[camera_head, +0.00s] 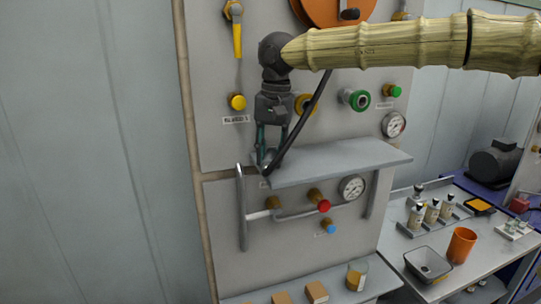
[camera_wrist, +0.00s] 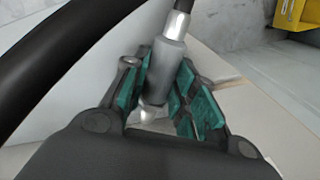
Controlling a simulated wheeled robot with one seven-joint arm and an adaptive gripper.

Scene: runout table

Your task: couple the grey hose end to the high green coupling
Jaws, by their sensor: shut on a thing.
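My gripper (camera_head: 267,160) points down at the left end of the grey shelf and is shut on the grey hose end. In the wrist view the grey hose end (camera_wrist: 166,66) lies between the teal finger pads of my gripper (camera_wrist: 160,100), with a shiny metal part above it. The black hose (camera_head: 312,108) runs from the fingertips up to the right, behind my arm. It also crosses the left of the wrist view (camera_wrist: 60,55). The green coupling (camera_head: 359,100) is on the upper panel, right of my gripper and higher than the fingertips, apart from the hose end.
A yellow coupling (camera_head: 305,104) sits between my gripper and the green one. The shelf (camera_head: 345,160) juts out below, with a handrail (camera_head: 241,210) at its left. A gauge (camera_head: 393,124) is right of the green coupling. Free room lies left of the panel.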

